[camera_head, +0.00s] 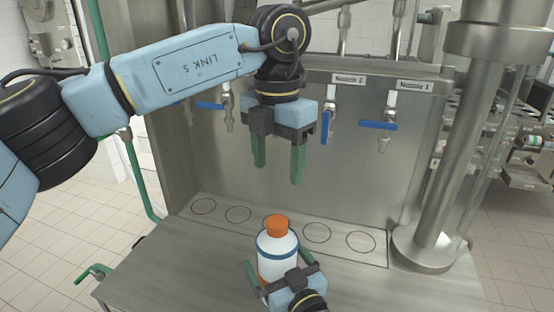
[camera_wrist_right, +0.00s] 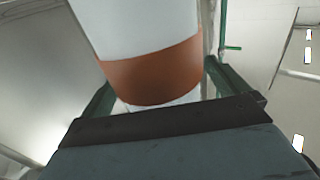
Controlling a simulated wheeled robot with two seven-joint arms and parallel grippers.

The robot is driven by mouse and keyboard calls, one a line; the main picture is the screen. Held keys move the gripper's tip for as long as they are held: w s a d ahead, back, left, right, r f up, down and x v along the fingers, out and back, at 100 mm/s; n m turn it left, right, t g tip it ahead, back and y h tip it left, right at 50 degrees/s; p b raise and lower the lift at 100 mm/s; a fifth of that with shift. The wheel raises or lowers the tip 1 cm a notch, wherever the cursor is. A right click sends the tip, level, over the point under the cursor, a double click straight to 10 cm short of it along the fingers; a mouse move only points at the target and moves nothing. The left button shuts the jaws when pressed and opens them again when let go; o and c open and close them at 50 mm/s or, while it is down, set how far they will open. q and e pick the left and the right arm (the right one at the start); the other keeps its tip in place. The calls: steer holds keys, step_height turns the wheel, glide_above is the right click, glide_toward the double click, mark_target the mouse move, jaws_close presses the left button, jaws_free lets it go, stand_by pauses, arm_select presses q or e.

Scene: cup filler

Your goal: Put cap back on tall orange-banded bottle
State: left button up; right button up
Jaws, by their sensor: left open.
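The tall bottle (camera_head: 278,260) is white with a thin blue ring near its shoulder and an orange band low down. It stands upright on the steel bench, and its orange cap (camera_head: 277,225) sits on its top. In the right wrist view the bottle's lower part (camera_wrist_right: 140,28) and orange band (camera_wrist_right: 155,75) fill the middle. My right gripper (camera_head: 279,262) has its green fingers on both sides of the bottle, low down, and appears closed on it. My left gripper (camera_head: 278,174) is open and empty, pointing down above the cap, clear of it.
A steel panel (camera_head: 350,195) stands behind, with several blue-handled nozzles such as Nozzle 1 (camera_head: 389,110). Marked circles lie along the base strip (camera_head: 375,257). A thick steel column (camera_head: 450,170) stands at the right. The bench (camera_head: 200,270) is bare to the left.

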steer(key=v, duration=1.3)
steer(key=shift+s+b, duration=0.15)
steer(key=shift+b, duration=0.2)
steer(key=shift+d, duration=0.1)
